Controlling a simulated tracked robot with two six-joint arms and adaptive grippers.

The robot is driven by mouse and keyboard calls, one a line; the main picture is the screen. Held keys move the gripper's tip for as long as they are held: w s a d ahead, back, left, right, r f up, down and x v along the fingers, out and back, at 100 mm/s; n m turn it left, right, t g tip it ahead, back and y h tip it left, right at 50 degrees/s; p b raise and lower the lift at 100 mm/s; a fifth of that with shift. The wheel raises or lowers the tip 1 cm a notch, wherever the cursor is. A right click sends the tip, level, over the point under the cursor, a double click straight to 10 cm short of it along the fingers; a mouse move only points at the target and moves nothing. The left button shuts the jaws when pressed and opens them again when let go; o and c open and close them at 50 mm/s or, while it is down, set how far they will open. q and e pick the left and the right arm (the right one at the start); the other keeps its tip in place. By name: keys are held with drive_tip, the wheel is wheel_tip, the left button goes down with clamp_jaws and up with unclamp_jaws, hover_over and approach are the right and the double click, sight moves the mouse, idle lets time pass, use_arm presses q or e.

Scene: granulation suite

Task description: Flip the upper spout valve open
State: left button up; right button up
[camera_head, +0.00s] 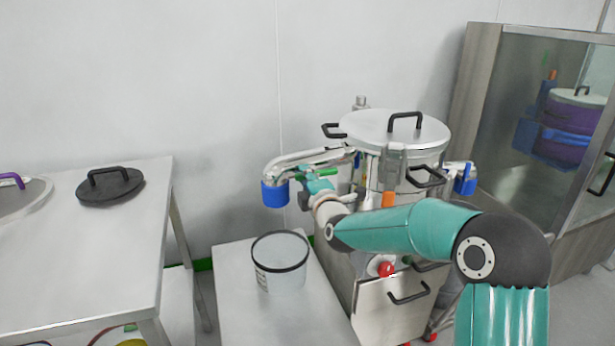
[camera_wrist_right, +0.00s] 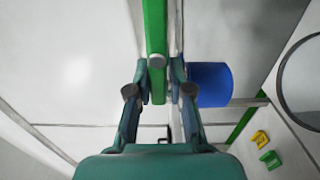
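The upper spout valve's green lever (camera_head: 318,176) shows beside the metal spout pipe (camera_head: 305,158) on the left of the steel vessel (camera_head: 377,165). In the head view my right gripper (camera_head: 308,182) is small and partly hidden among the pipework. My left gripper is not in view.
A table (camera_head: 75,240) with a black lid (camera_head: 110,186) stands left. A glass-fronted cabinet (camera_head: 545,120) stands right.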

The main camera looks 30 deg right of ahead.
drive_tip(key=o, duration=0.3)
drive_tip(key=shift+a+f, duration=0.1)
drive_tip(key=shift+f, duration=0.1)
drive_tip(key=shift+o, duration=0.2)
drive_tip(key=shift+r, duration=0.15)
drive_tip(key=v, duration=1.2)
